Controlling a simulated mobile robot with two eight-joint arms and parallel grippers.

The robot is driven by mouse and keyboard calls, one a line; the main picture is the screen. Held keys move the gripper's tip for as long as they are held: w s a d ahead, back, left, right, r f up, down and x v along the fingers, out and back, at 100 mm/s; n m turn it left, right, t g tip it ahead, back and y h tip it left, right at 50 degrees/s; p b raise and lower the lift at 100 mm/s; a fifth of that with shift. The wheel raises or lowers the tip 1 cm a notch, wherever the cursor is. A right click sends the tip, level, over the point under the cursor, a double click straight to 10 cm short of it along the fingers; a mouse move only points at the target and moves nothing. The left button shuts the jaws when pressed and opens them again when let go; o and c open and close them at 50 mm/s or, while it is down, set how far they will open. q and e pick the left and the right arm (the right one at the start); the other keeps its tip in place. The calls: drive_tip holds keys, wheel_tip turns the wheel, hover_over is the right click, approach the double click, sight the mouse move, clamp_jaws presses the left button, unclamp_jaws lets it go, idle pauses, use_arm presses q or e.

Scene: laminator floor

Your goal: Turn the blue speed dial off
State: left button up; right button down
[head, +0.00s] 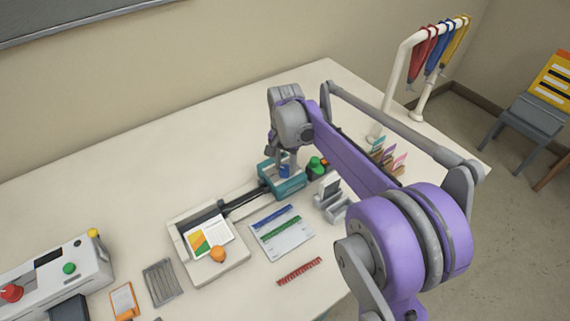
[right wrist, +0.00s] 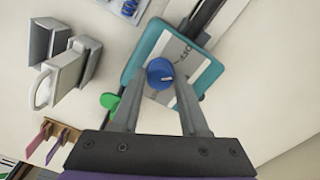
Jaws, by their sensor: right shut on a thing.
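The blue speed dial (right wrist: 159,72) sits on a pale label plate on a teal box (right wrist: 147,47) in the right wrist view. A light pointer mark on the dial faces right. Dark lettering, seemingly "OFF", is above and right of the dial. In the head view the teal box (head: 282,187) stands mid-table, with the dial (head: 284,171) partly hidden under my right gripper (head: 282,163). My right gripper points down, its two fingers on either side of the dial, shut on it. My left gripper is not in view.
A green knob (head: 317,163) is close beside the teal box. A grey stand (head: 331,195) and a card holder (head: 387,163) are to the right. A tray (head: 236,259) with papers and an orange knob is at front left. The table's back left is clear.

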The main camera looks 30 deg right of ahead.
sight(285, 168)
drive_tip(key=shift+n, duration=1.7)
drive_tip(key=shift+c, duration=2.1)
unclamp_jaws()
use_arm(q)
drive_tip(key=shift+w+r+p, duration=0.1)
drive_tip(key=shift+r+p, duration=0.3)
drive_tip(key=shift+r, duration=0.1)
use_arm(e)
wheel_tip(285, 168, up, 11)
drive_tip(key=shift+f, duration=0.15)
